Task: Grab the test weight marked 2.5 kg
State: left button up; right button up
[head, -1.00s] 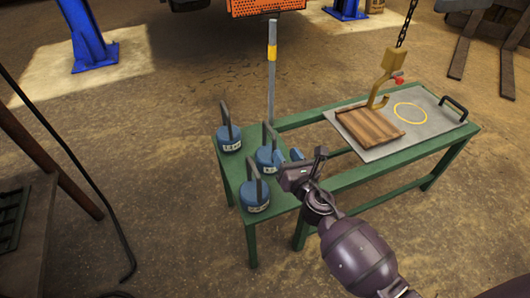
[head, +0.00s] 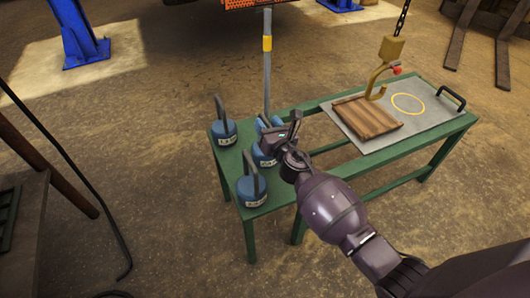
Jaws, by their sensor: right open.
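Several blue test weights with dark upright handles stand on the left end of the green table. One weight (head: 224,133) is at the back left and one (head: 251,191) at the front. Another weight (head: 263,156) is in the middle, and a further blue one (head: 264,122) shows behind it, both partly hidden by my right gripper. The white labels are too small to read surely, so I cannot tell which is marked 2.5 kg. My right gripper (head: 282,134) is open and empty, over or beside the middle weights; I cannot tell whether it touches them. My left gripper is out of view.
The green table (head: 400,150) carries a grey plate (head: 433,108) with a yellow ring and a wooden pallet (head: 365,118). A hook (head: 377,82) hangs on a chain above it. A grey post (head: 267,75) with a yellow band rises behind the weights.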

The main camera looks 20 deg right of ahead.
jog(key=shift+w, duration=0.45)
grip_shut()
jog(key=shift+a, duration=0.1)
dwell(1.0)
